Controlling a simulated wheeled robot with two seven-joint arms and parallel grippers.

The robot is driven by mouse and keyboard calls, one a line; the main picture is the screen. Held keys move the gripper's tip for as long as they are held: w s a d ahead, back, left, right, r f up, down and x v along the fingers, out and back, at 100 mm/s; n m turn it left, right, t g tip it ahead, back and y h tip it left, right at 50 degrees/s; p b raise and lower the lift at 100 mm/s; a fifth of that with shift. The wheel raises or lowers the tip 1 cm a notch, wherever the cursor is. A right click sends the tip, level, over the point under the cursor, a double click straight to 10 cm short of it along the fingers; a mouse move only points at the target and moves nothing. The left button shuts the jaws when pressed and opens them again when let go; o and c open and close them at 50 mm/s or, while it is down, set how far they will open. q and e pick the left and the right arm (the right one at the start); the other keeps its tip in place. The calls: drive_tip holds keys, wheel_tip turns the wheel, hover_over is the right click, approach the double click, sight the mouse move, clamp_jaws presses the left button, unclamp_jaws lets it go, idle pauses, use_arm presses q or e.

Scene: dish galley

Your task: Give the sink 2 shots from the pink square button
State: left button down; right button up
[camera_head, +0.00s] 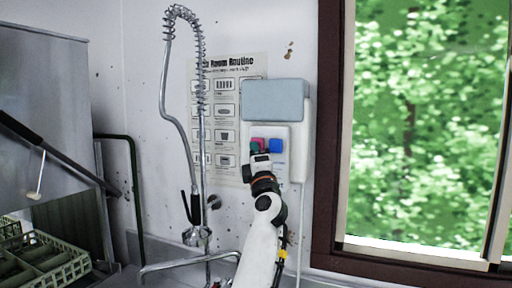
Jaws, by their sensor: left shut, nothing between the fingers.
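A grey-blue dispenser box (275,100) hangs on the wall with a pale button panel below it. The pink button (259,141) shows only in part, just above my left gripper. A blue square button (276,146) is to the right. My left gripper (257,157) is shut and empty, its tip in front of the panel's left part. I cannot tell whether it touches a button. The sink basin is not clearly visible; its faucet (180,265) is at the bottom. My right gripper is not in view.
A spring-hose sprayer (168,90) rises left of the panel, in front of a wall poster (222,75). A green dish rack (45,260) is at lower left. A window with a dark frame (327,130) is on the right.

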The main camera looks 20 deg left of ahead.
use_arm(q)
drive_tip(key=shift+w+b, duration=0.35)
drive_tip(key=shift+w, duration=0.1)
idle(0.5)
drive_tip(key=shift+s+r+p, duration=0.1)
drive_tip(key=shift+s+p, duration=0.3)
drive_tip(key=shift+p, duration=0.35)
drive_tip(key=shift+s+d+p, duration=0.1)
drive_tip(key=shift+s+p, duration=0.4)
drive_tip(key=shift+p, duration=0.1)
drive_tip(key=shift+s, duration=0.15)
drive_tip(key=shift+f+p, duration=0.2)
drive_tip(key=shift+p, duration=0.15)
